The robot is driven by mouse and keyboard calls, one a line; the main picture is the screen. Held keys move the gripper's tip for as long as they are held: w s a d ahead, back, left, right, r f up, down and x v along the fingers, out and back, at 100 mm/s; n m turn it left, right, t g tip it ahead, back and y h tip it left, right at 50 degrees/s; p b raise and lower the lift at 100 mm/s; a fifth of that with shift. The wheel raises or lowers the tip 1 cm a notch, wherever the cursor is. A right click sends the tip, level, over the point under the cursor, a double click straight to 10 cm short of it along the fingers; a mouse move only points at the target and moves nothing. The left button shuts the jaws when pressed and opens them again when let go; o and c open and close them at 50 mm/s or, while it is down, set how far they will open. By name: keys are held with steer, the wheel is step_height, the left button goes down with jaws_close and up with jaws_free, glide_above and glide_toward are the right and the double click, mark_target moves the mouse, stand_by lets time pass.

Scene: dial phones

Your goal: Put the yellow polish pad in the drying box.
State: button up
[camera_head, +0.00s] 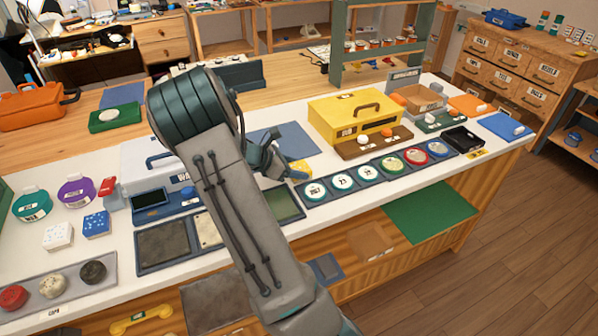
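My gripper (278,163) is over the middle of the white counter, at the end of my arm, which crosses the view. A small yellow piece (299,168), possibly the yellow polish pad, shows right beside the fingers. The arm and fingers hide part of it, and I cannot tell whether it is held or lies on the counter. No box can be read as the drying box. A yellow box (335,123) with a handle and a label stands to the right at the back. A pale box (140,170) with a partly hidden label stands left, behind my arm.
A row of round labelled dishes (342,181) lies right of my gripper. Dark trays (163,245) lie left of my arm. Purple (76,192) and teal (32,205) round containers stand far left. A blue mat (290,139) lies behind the gripper.

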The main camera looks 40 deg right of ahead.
steer(key=shift+r, duration=0.15)
steer(key=shift+c, duration=0.4)
steer(key=shift+r, duration=0.25)
step_height(320, 180, up, 4)
steer(key=shift+s+d+f, duration=0.1)
steer(key=shift+d+f, duration=0.05)
steer(key=s+d+r, duration=0.6)
steer(key=s+d, duration=0.1)
steer(key=d, duration=0.1)
steer(key=shift+s+d+r, duration=0.25)
steer(key=shift+s, duration=0.05)
